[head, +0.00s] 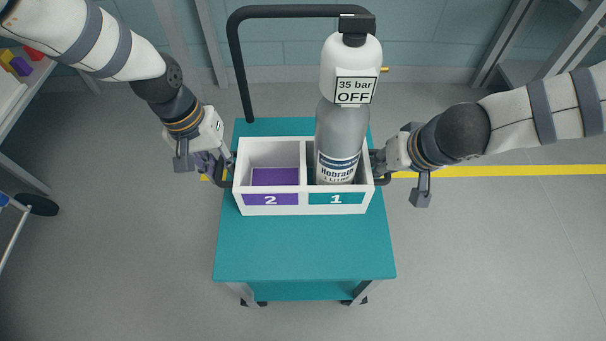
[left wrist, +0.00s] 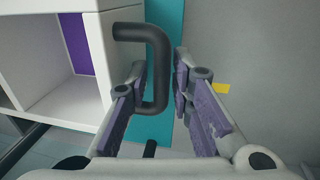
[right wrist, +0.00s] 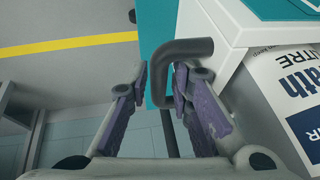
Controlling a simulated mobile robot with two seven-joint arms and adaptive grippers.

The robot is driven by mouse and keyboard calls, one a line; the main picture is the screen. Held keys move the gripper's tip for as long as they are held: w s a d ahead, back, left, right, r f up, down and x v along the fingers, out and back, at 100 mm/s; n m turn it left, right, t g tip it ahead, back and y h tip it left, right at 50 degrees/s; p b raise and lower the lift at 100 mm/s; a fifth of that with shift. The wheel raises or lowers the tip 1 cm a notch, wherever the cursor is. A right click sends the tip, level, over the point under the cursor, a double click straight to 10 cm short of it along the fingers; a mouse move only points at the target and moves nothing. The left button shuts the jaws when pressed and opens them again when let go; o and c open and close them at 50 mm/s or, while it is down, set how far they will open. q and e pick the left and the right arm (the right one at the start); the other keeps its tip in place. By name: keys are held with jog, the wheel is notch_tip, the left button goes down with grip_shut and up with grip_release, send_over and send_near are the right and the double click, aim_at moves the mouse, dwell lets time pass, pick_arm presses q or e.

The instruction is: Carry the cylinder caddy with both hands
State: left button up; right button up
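The white cylinder caddy (head: 240,178) sits on the teal cart top, with compartment 2 labelled purple and compartment 1 labelled teal. A grey gas cylinder (head: 341,130) stands upright in compartment 1, with a "35 bar OFF" tag. My left gripper (head: 221,172) is at the caddy's left side; the left wrist view shows its fingers apart on either side of the dark handle (left wrist: 160,75), with a narrow gap. My right gripper (head: 382,168) is at the right side; its fingers straddle the other handle (right wrist: 158,75), apart, with no clear grip visible.
The teal cart (head: 305,248) has bare top in front of the caddy and a tall black push handle (head: 237,62) behind. A shelf with coloured blocks (head: 15,62) stands at the far left. Grey floor on both sides is mostly clear, crossed by a yellow line (head: 520,171).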

pick_arm(q)
grip_shut()
pick_arm(e)
grip_shut()
